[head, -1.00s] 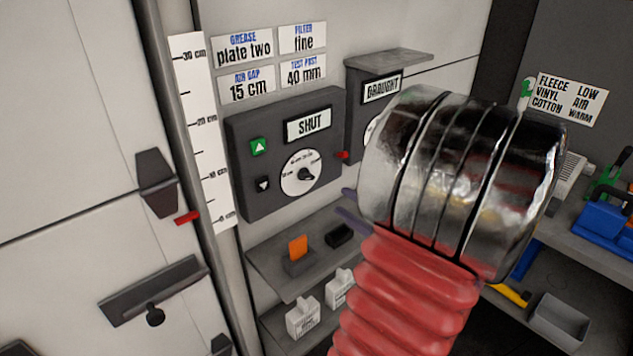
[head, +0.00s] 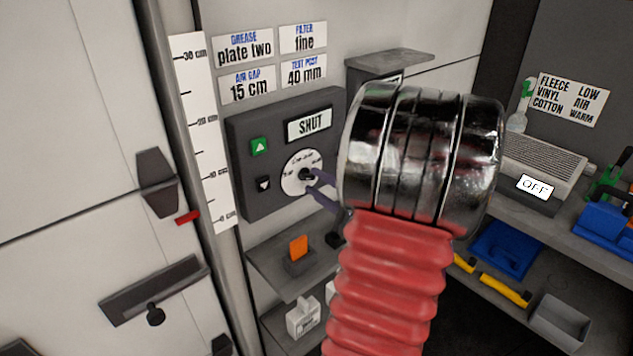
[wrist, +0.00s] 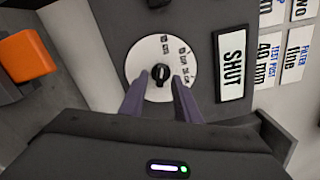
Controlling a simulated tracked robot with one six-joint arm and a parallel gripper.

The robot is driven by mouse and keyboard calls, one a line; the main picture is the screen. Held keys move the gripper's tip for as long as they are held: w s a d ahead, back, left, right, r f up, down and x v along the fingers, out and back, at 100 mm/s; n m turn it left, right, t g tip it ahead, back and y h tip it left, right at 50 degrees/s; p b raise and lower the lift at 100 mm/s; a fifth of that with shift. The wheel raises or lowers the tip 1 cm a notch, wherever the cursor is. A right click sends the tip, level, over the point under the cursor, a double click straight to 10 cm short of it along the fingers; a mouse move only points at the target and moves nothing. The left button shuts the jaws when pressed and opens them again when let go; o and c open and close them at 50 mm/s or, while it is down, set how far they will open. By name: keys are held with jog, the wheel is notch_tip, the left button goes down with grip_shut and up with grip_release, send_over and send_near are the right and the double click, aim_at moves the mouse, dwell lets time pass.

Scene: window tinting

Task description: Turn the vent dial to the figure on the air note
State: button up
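A white round dial (head: 288,182) with a black knob (wrist: 160,74) sits on a dark panel (head: 240,200) that reads "SHUT". Small cm figures run round part of the dial face; they are hard to read. The air note (head: 248,87) above reads "AIR GAP 15 cm". My gripper (head: 311,181) points at the dial. In the wrist view its two purple fingers (wrist: 159,88) are apart, one on each side just short of the knob, with no clear contact. My arm hides part of the panel's right side.
The panel also has a green up button (head: 259,146) and a black down button (head: 264,184). A ruler strip (head: 207,150) runs left of it. A shelf with an orange block (head: 298,247) lies below. A grey box (head: 385,62) is right, mostly hidden by my arm.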

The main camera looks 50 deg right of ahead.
jog(key=shift+w+d, duration=0.1)
jog(key=shift+w, duration=0.5)
jog(key=shift+c, duration=0.3)
grip_shut()
jog(key=shift+s+d, duration=0.1)
jog(key=shift+d, duration=0.15)
jog(key=shift+a, duration=0.15)
